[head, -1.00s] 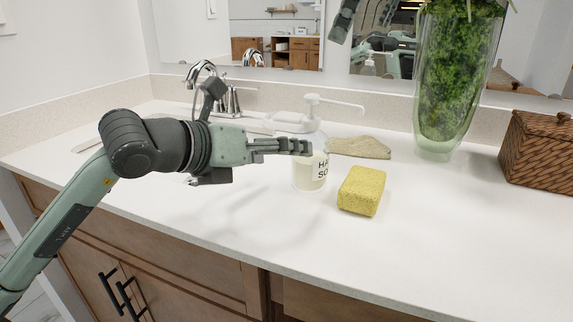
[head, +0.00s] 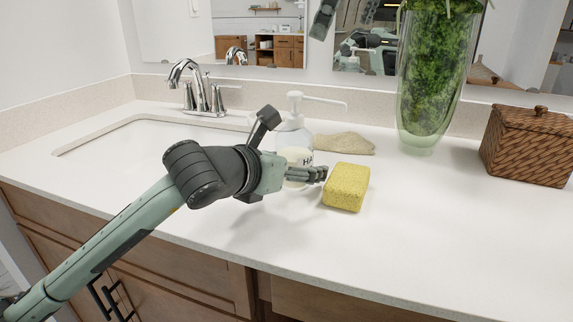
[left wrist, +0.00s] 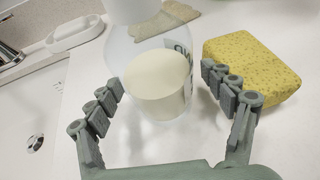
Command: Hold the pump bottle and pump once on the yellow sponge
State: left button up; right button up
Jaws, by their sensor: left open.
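The clear pump bottle (head: 296,140) stands upright on the counter, with a white pump head and spout pointing right. Its pale soap shows in the left wrist view (left wrist: 160,88). The yellow sponge (head: 346,187) lies right and in front of it, and also shows in the left wrist view (left wrist: 258,65). My left gripper (head: 318,174) is open in front of the bottle's lower part. In the left wrist view my left gripper (left wrist: 163,84) has a finger on each side of the bottle; contact is unclear. A grey-green part, apparently my right gripper (head: 323,18), is cut off at the top.
A tan cloth (head: 345,143) lies behind the bottle. A tall glass vase of greenery (head: 428,90) and a wicker box (head: 530,145) stand at the right. The sink (head: 125,140) and faucet (head: 200,90) are at the left. The front right counter is clear.

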pick_arm(q)
jog(key=c, duration=1.6)
